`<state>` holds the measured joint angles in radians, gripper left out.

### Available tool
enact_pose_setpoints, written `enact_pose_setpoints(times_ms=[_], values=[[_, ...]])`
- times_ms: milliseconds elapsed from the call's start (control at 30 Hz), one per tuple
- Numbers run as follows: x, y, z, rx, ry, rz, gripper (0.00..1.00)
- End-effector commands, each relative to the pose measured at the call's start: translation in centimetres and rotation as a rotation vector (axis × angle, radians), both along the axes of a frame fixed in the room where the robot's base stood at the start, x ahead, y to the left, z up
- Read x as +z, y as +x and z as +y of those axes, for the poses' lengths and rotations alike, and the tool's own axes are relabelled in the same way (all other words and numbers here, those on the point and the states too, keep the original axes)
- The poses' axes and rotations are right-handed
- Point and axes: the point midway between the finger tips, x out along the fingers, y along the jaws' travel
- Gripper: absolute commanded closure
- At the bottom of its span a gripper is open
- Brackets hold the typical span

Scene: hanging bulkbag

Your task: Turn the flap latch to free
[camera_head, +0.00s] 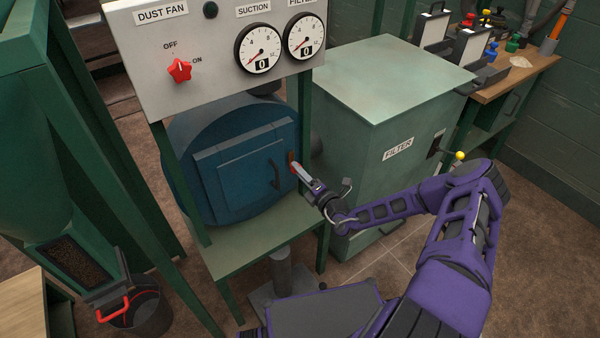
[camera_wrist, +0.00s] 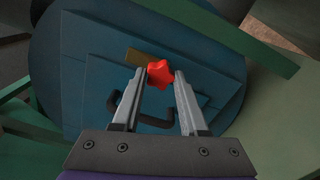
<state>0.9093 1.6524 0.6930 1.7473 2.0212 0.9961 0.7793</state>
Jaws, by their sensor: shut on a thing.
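The blue flap (camera_head: 235,172) sits closed-looking on the front of a round blue housing, with a dark bar handle (camera_head: 274,174) near its right side. The wrist view shows the flap (camera_wrist: 92,95) tilted, with the handle (camera_wrist: 155,121) below the latch. The latch has a red star-shaped knob (camera_wrist: 160,73) and a brass-coloured bar (camera_wrist: 136,57) running left from it. My gripper (camera_wrist: 160,74) is shut on the red knob, one finger on each side. In the head view my gripper (camera_head: 296,168) reaches the flap's right edge and mostly hides the knob.
Above is a grey panel with a red dust fan switch (camera_head: 180,70) and two gauges (camera_head: 258,48) reading 0. A green filter cabinet (camera_head: 385,130) stands close right of my gripper. A green post (camera_head: 305,115) passes beside it. A black bucket (camera_head: 135,312) stands lower left.

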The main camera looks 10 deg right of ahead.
Motion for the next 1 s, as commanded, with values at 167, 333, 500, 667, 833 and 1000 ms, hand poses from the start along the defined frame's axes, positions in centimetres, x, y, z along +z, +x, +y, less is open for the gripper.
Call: enact_pose_setpoints(times_ms=[167, 333, 500, 667, 833, 1000], values=[[-0.1, -0.1, 0.0, 0.001, 0.004, 0.003, 1.00], [-0.1, -0.1, 0.0, -0.001, 0.004, 0.004, 0.55], [-0.1, 0.0, 0.0, 0.000, 0.003, 0.002, 0.27], [0.0, 0.0, 0.0, 0.000, 0.002, 0.002, 0.27], [0.0, -0.3, -0.1, 0.000, 0.001, 0.002, 0.27], [0.0, -2.2, -1.0, -0.003, 0.002, 0.002, 0.27]])
